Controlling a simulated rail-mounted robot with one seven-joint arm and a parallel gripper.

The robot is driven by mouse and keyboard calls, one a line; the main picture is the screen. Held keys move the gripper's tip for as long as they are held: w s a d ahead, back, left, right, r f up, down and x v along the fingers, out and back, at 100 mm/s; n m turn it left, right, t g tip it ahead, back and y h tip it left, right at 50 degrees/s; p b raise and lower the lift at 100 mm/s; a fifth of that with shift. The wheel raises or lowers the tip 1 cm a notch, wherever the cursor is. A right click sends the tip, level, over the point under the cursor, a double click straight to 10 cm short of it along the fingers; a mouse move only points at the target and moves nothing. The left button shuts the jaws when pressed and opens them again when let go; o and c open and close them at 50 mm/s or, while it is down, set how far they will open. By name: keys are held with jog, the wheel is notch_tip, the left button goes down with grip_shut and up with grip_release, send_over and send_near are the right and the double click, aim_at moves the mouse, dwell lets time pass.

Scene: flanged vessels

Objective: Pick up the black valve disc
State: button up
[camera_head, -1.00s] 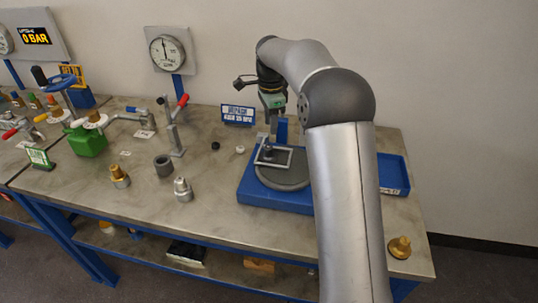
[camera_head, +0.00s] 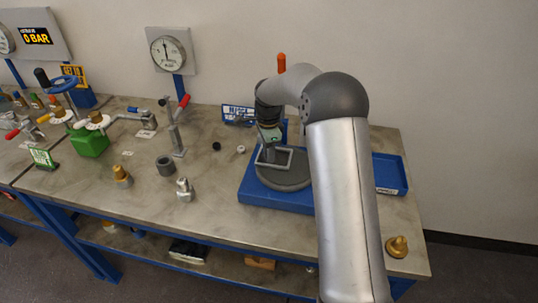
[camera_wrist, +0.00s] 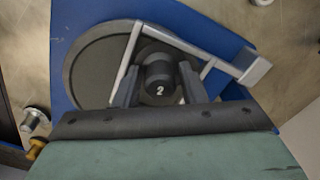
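A small round black piece (camera_head: 216,146) lies on the bench left of the blue stand; it looks like the black valve disc. A pale small ring (camera_head: 241,149) lies beside it. My gripper (camera_head: 268,156) is low over the round grey plate (camera_head: 288,180) of the stand, well to the right of the black piece. In the wrist view, my open fingers (camera_wrist: 160,92) stand either side of a dark cylinder marked 2 (camera_wrist: 159,75), with narrow gaps showing. Whether they touch it lower down is hidden.
The blue stand base (camera_head: 252,188) lies beneath. A dark ring (camera_head: 165,166), a silver fitting (camera_head: 184,190) and a brass fitting (camera_head: 121,176) stand left. A blue tray (camera_head: 390,174) is at right.

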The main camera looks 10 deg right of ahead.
grip_shut()
jog(key=shift+r, duration=0.1)
